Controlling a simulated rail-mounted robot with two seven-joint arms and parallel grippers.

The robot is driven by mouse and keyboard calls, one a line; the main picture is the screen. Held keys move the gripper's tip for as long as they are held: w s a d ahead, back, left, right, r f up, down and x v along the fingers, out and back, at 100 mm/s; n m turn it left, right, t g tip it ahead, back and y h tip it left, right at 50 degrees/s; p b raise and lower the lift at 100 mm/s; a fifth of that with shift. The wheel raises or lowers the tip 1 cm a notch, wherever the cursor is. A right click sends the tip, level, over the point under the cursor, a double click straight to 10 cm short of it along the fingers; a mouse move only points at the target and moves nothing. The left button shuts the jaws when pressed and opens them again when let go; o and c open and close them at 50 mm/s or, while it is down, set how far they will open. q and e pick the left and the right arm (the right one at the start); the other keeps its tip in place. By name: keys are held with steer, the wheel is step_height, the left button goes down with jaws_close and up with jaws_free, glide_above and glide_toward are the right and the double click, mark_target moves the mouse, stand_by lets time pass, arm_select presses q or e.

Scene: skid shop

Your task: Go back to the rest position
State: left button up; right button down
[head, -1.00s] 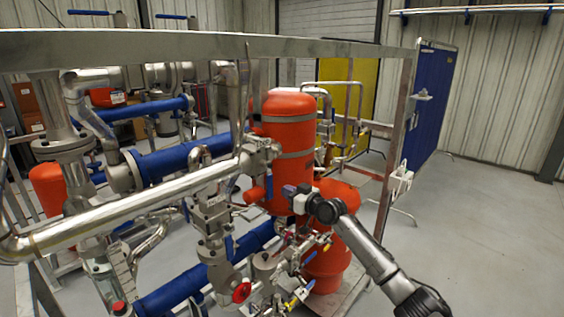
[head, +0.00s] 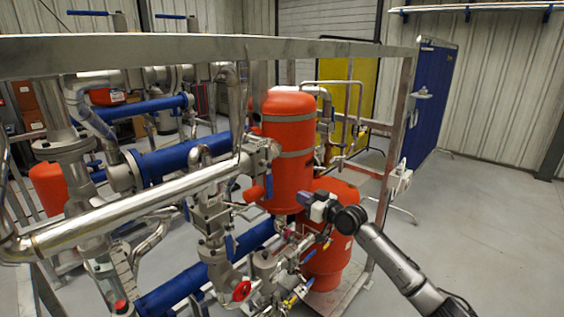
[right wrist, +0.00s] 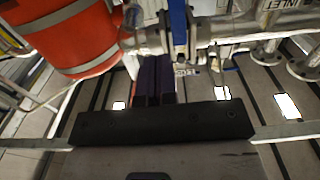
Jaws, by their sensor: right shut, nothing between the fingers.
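My right gripper (head: 306,198) is in front of the orange vessels of the skid, at the end of my right arm that comes in from the lower right. In the right wrist view its two dark fingers (right wrist: 153,80) are side by side, shut and empty. Beyond the fingertips are a blue valve handle (right wrist: 179,30) and a steel pipe, with no clear sign of touching. My left gripper is not in view.
The upper orange vessel (head: 287,150) and lower orange vessel (head: 335,245) stand close to my right gripper. A red handwheel (head: 241,291) and blue pipes are to the left. The steel frame's top beam (head: 200,50) crosses above. Open floor (head: 480,230) lies to the right.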

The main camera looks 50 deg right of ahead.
stand_by(0.4)
steer(key=s+a+f+n+g+h, duration=0.2)
steer(key=s+a+f+g, duration=0.3)
steer(key=a+f, duration=0.35)
steer(key=s+a+f+n+g+h, duration=0.1)
steer(key=s+a+f+g, duration=0.5)
steer(key=a, duration=0.4)
steer(key=s+a+f+g+y, duration=0.2)
steer(key=s+a+f, duration=0.7)
steer(key=s+a, duration=0.25)
steer(key=s+a+f+g+y, duration=0.2)
steer(key=s+a+f+y, duration=0.1)
steer(key=s+a+f, duration=0.7)
step_height(320, 180, up, 14)
steer(key=a+p, duration=0.2)
steer(key=p, duration=1)
step_height(320, 180, down, 74)
steer(key=b, duration=7.3)
steer(key=shift+s+r+t+b, duration=0.15)
steer(key=shift+t+b, duration=0.15)
